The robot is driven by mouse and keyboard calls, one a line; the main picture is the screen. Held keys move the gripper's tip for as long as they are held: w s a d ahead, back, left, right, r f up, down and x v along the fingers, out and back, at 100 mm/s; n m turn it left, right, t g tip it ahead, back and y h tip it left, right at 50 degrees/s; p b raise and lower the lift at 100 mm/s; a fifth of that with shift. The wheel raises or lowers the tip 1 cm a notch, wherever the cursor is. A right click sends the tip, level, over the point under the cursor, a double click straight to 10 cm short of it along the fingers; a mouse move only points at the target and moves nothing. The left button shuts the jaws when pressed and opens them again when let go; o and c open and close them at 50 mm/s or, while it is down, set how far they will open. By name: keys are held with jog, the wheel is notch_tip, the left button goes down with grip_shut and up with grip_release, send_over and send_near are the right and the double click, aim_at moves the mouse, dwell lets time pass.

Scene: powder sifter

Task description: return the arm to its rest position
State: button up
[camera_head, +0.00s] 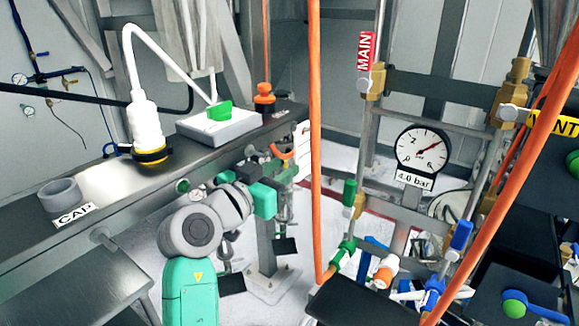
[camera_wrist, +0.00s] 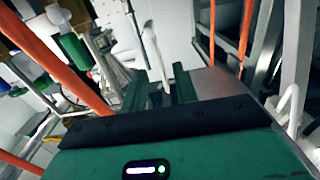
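My arm (camera_head: 190,230) rises from the bottom of the head view, folded in front of the bench. Its outer links bend to the right, and the gripper end is partly hidden among them and the clutter behind. In the wrist view my gripper (camera_wrist: 160,95) shows two green fingers standing apart, with a gap between them. I see nothing held in the gap.
The bench (camera_head: 95,215) carries a grey cup (camera_head: 60,192) by a CAP label, a white bottle-like device (camera_head: 146,118), a box with a green knob (camera_head: 208,129), and an orange knob (camera_head: 264,97). Orange hoses (camera_head: 315,120) and a gauge (camera_head: 422,150) stand right.

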jog(key=s+d+f+n+y, duration=0.2)
jog(key=s+d+f+y, duration=0.25)
jog(key=s+d, duration=0.3)
jog(key=s+n+t+y, duration=0.2)
jog(key=s+n+y, duration=0.15)
jog(key=s, duration=0.65)
jog(key=s+r+t+p, duration=0.2)
jog(key=s+r+p, duration=0.1)
jog(key=r, duration=0.7)
jog(key=s+a+r+t+y+p, duration=0.1)
jog(key=s+r+t+p, duration=0.2)
jog(key=r, duration=0.7)
jog(key=s+a+r+t+p, duration=0.1)
jog(key=s+r+t+p, duration=0.1)
jog(key=s+r, duration=0.4)
notch_tip(320, 180, up, 4)
jog(key=shift+s+n+t+y+p, duration=0.25)
jog(key=shift+n+t+y+p, duration=0.1)
jog(key=shift+p, duration=0.55)
